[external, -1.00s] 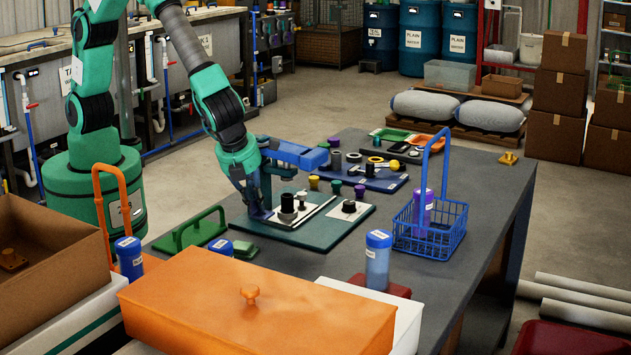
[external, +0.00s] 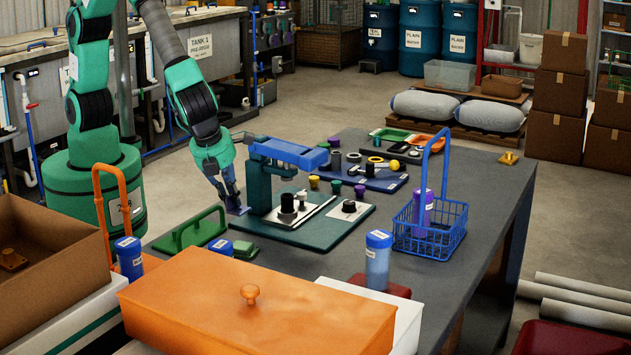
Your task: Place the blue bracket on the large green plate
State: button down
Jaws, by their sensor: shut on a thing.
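The large green plate (external: 325,241) lies on the dark table. It carries a dark green stand with a blue top arm (external: 290,151), a black cylinder (external: 287,208), a pale bar and a small white plate with a dark knob. My gripper (external: 231,199) points down just left of the stand. It is shut on a small dark blue piece, the blue bracket (external: 238,209), at the plate's left edge. The bracket is small and partly covered by the fingers. I cannot tell whether it touches the plate or hangs just above or beside it.
A green handled piece (external: 190,234) stands at the left front of the plate. A blue tray (external: 372,181) with several small parts lies behind. A blue wire basket (external: 430,236) is at the right, and an orange lidded box (external: 255,300) fills the front.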

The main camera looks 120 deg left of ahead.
send_over(234, 243)
jog(key=shift+a+f+b, duration=0.1)
jog(key=shift+f+b, duration=0.35)
jog(key=shift+f, duration=2.2)
jog(key=shift+f+b, duration=0.45)
jog(key=shift+f, duration=1.4)
jog(key=shift+f, duration=0.1)
jog(key=c, duration=1.8)
grip_release()
jog(key=p+v, duration=0.2)
jog(key=v, duration=1)
jog(key=shift+s, duration=0.1)
